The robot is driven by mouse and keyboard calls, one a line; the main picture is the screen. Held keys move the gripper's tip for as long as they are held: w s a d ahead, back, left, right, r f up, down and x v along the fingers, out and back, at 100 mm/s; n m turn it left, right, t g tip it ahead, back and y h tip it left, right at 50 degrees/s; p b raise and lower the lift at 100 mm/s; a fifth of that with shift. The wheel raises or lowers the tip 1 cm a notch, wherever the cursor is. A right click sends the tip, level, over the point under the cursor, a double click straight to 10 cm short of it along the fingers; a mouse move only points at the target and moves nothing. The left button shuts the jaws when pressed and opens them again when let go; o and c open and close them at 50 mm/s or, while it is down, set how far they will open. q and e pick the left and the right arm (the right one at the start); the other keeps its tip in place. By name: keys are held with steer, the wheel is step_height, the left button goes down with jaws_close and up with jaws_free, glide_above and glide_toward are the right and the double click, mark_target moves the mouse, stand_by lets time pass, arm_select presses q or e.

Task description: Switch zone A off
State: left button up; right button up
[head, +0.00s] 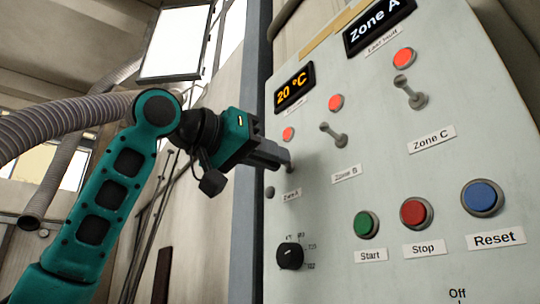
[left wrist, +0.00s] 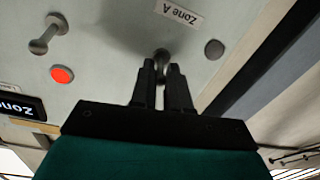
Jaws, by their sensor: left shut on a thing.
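The Zone A switch (head: 291,168) sits on the pale control panel (head: 345,215), above its "Zone A" label (head: 291,195). My left gripper (head: 284,161) comes in from the left and is at this switch. In the left wrist view, which is upside down, the fingers of my left gripper (left wrist: 163,72) are closed around the grey Zone A lever (left wrist: 162,55). The fingers hide most of the lever, so I cannot tell its tilt. The Zone A lamp (head: 288,133) glows red in the head view. My right gripper is not in view.
The Zone B switch (head: 333,135) and Zone C switch (head: 411,94) stand to the right, each under a red lamp. Start (head: 367,224), Stop (head: 416,212) and Reset (head: 482,197) buttons and a black knob (head: 290,256) are below. A display (head: 294,87) reads 20 °C.

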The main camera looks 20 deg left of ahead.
arm_select(q)
jaws_close()
step_height(320, 180, down, 3)
steer(key=t+h+b, duration=0.2)
steer(key=b, duration=0.2)
steer(key=t+h+b, duration=0.1)
steer(key=t+b, duration=0.2)
steer(key=b, duration=0.1)
steer(key=shift+w+d+r+n+h, duration=0.1)
steer(key=shift+r+n+h, duration=0.05)
steer(key=shift+n+h, duration=0.2)
steer(key=shift+t+b, duration=0.3)
steer(key=shift+t, duration=0.4)
